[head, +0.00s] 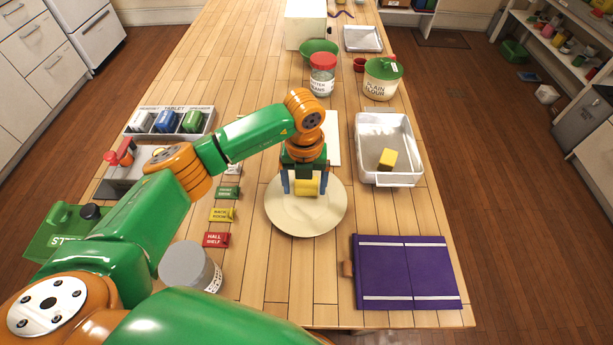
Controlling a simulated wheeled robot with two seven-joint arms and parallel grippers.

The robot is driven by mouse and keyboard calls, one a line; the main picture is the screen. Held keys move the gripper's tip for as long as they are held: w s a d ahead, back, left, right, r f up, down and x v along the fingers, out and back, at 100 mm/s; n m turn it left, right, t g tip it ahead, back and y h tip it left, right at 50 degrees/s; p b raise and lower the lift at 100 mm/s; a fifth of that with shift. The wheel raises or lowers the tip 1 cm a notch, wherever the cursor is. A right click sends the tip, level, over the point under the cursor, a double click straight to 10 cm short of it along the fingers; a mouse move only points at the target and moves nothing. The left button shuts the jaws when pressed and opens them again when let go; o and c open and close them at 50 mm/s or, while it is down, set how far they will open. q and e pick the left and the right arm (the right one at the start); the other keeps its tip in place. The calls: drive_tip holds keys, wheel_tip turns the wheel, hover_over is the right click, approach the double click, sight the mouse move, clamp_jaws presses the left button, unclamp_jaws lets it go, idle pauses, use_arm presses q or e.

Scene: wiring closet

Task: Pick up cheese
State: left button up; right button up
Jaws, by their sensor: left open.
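A pale yellow piece (306,188) that looks like cheese is at the cream round plate (287,220) in the middle of the table. My left gripper (304,182) points down over the plate, its blue fingers apart on either side of this piece. I cannot tell whether the fingers touch it. A second yellow block (387,159) lies in the white tray (413,178) to the right; I cannot tell which of the two is the cheese. My right gripper is not in view.
A purple folder (407,272) lies at front right. A grey-lidded jar (190,266) and coloured tags (222,214) are left of the plate. A red-lidded jar (322,75), flour canister (382,78) and green bowl (319,48) stand behind. Table between plate and folder is clear.

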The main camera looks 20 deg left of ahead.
use_arm(q)
drive_tip(key=shift+w+f, duration=0.25)
drive_tip(key=shift+f, duration=0.7)
drive_tip(key=shift+w+f, duration=0.1)
drive_tip(key=shift+w, duration=0.1)
drive_tip(key=shift+s, duration=0.15)
drive_tip(key=c, duration=1.1)
drive_tip(key=shift+c, duration=0.2)
